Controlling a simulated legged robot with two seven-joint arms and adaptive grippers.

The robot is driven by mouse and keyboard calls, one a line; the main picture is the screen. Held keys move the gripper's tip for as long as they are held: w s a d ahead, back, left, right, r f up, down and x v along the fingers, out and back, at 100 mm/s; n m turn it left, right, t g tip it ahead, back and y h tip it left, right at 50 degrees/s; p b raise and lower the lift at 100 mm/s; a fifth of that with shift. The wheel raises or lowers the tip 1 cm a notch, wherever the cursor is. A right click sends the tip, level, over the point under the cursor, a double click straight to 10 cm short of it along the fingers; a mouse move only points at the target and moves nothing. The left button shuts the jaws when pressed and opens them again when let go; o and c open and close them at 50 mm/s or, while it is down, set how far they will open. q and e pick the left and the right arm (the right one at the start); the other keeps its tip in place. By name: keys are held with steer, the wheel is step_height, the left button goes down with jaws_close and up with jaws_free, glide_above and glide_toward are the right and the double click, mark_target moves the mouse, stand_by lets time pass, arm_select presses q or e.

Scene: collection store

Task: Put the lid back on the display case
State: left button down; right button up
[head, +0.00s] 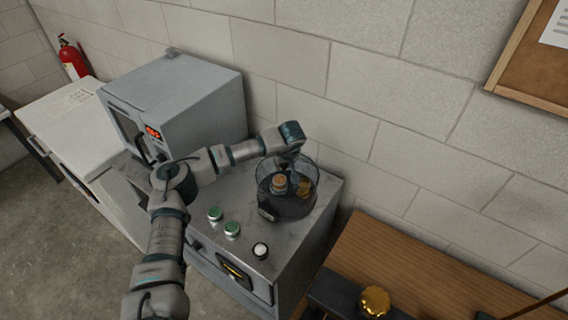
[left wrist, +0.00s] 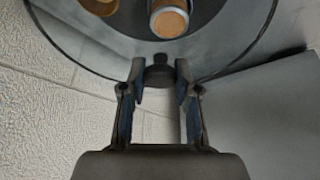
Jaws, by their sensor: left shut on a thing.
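The display case (head: 287,206) is a clear round vessel with a dark lower part, on the grey cabinet top. Inside are a cork-coloured cylinder (head: 279,183) and a golden round thing (head: 304,187); both also show in the left wrist view, the cylinder (left wrist: 169,18) and the golden thing (left wrist: 101,5). My left gripper (left wrist: 160,82) is shut on a small dark knob (left wrist: 158,74), seemingly the lid's, at the clear round edge. In the head view my left gripper (head: 300,166) is at the case's top. I cannot tell whether the lid is seated. My right gripper is not in view.
Two green-topped buttons or jars (head: 215,214) and a white-topped one (head: 260,250) stand at the cabinet's front edge. A grey oven-like box (head: 185,95) stands to the left. A block wall is close behind. A wooden bench (head: 400,255) with a gold knob (head: 375,301) is right.

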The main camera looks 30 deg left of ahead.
arm_select(q)
steer(key=shift+d, duration=0.15)
steer(key=shift+d+r, duration=0.15)
steer(key=shift+d, duration=0.3)
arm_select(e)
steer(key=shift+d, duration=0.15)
arm_select(q)
steer(key=shift+a, duration=0.15)
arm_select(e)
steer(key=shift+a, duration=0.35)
arm_select(q)
steer(key=shift+d, duration=0.3)
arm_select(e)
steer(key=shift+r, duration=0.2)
